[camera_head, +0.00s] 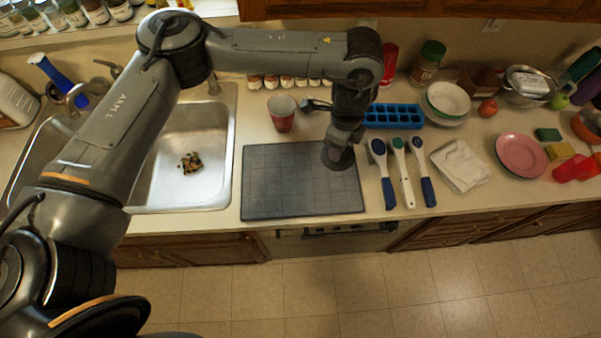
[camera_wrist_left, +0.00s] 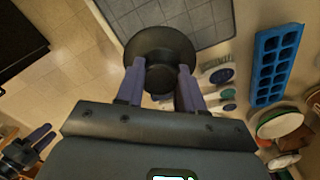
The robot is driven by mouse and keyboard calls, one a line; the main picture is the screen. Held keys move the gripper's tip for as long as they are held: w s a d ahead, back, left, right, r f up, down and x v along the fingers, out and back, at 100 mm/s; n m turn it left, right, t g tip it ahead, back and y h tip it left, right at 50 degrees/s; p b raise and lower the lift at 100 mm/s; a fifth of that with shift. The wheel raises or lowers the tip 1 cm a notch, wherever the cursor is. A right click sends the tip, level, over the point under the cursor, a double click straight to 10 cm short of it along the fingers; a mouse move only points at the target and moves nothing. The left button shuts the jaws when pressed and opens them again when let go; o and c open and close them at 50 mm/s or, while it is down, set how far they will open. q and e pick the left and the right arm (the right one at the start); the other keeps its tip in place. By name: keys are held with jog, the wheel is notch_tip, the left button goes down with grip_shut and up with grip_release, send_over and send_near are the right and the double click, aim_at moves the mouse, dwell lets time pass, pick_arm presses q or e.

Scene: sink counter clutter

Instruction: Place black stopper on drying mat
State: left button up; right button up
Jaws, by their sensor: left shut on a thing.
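The black stopper (camera_head: 338,157) is a round, wide-flanged piece just above the drying mat's right edge in the head view; contact with the mat is unclear. The dark grey gridded drying mat (camera_head: 290,182) lies flat right of the sink. My left gripper (camera_head: 345,134) points down over that edge. In the left wrist view its two fingers are shut on the stopper's knob, with the black flange (camera_wrist_left: 160,42) beyond them and the mat (camera_wrist_left: 205,22) beside it. My right gripper (camera_wrist_left: 42,139) appears small at lower left there, fingers apart; it is outside the head view.
The sink (camera_head: 205,140) is at left. Most of the mat is bare.

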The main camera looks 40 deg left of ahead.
pick_arm(q)
jog(key=m+p, duration=0.1)
jog(key=m, duration=0.1)
jog(key=s+d+m+p, duration=0.1)
jog(key=p, duration=0.1)
jog(key=shift+f+m, duration=0.15)
jog(key=shift+m, duration=0.25)
jog(key=s+d+f+m+p, duration=0.1)
jog(key=s+d+f+p, duration=0.1)
jog(key=s+f+p, duration=0.2)
jog(key=b, duration=0.2)
send_near(300, 176)
jog(key=shift+s+d+f, duration=0.1)
jog(key=shift+d+f, duration=0.05)
jog(key=shift+d, duration=0.3)
jog(key=shift+a+f, duration=0.2)
jog(key=shift+a, duration=0.25)
notch_tip(300, 176, down, 4)
jog(key=shift+d+r+b, duration=0.1)
jog(key=shift+r+b, duration=0.1)
jog(key=shift+b, duration=0.7)
jog(key=shift+f, duration=0.15)
